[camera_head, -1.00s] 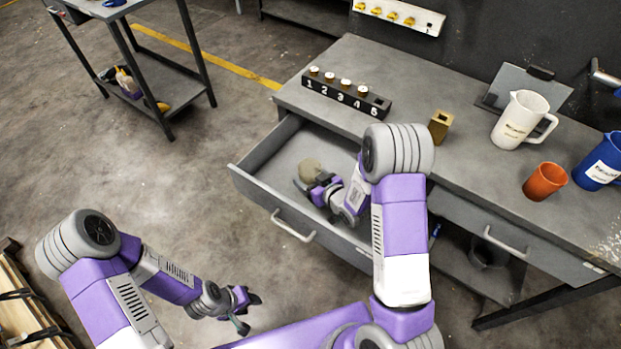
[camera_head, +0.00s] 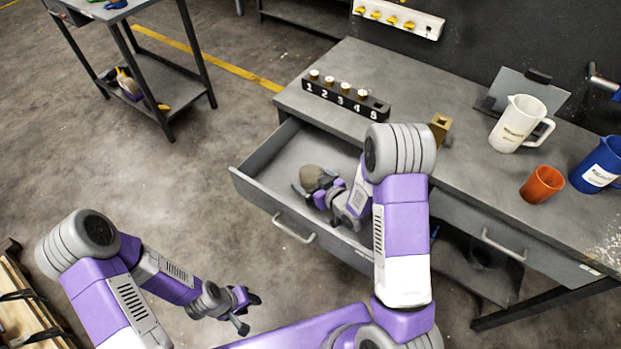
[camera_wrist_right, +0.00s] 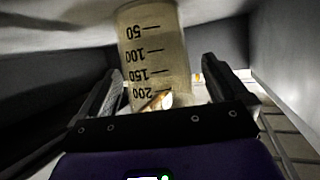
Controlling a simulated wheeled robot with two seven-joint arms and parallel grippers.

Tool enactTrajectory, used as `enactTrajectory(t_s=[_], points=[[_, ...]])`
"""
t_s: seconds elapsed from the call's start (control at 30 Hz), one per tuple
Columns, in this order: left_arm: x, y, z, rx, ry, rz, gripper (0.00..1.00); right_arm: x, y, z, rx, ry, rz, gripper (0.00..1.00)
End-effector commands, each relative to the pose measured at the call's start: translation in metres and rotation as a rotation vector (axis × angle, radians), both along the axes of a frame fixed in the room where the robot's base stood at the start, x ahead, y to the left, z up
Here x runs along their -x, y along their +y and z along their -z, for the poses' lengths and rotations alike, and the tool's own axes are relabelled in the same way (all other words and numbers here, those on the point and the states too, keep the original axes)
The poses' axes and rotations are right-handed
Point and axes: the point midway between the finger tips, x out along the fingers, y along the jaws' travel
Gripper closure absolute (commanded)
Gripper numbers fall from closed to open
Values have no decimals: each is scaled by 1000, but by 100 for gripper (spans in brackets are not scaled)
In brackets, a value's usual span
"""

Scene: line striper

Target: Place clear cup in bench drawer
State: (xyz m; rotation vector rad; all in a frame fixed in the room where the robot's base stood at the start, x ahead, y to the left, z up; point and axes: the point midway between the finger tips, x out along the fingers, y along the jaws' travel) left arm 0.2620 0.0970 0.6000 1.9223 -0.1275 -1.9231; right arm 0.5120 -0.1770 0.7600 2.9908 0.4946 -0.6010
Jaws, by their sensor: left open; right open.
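The clear cup (camera_wrist_right: 152,55) is in the open bench drawer (camera_head: 258,187). In the right wrist view it shows dark graduation marks, with the numbers upside down. In the head view the cup (camera_head: 311,177) looks brownish and lies at my right gripper's fingers. My right gripper (camera_head: 306,190) is inside the drawer. Its fingers are open, one on each side of the cup, with gaps visible in the right wrist view (camera_wrist_right: 158,85). My left gripper (camera_head: 250,312) is open and empty above the floor, in front of the bench.
On the bench top (camera_head: 420,95) stand a numbered rack (camera_head: 345,97), a brass block (camera_head: 440,128), a white jug (camera_head: 518,124), an orange cup (camera_head: 541,184) and a blue jug (camera_head: 597,168). The left part of the open drawer is free.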

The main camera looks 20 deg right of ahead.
Motion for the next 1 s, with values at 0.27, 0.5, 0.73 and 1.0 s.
enactTrajectory(t_s=[0.27,0.5,0.73,1.0], points=[[0,0,-12,0,1,0,57,61,-24,-27,-1,4,10,0],[0,0,-29,0,1,0,57,88,-32,-39,0,4,6,0],[0,0,-32,0,1,0,57,95,-33,-40,-1,2,4,0],[0,0,-31,0,1,0,57,94,-33,-39,-1,2,5,0]])
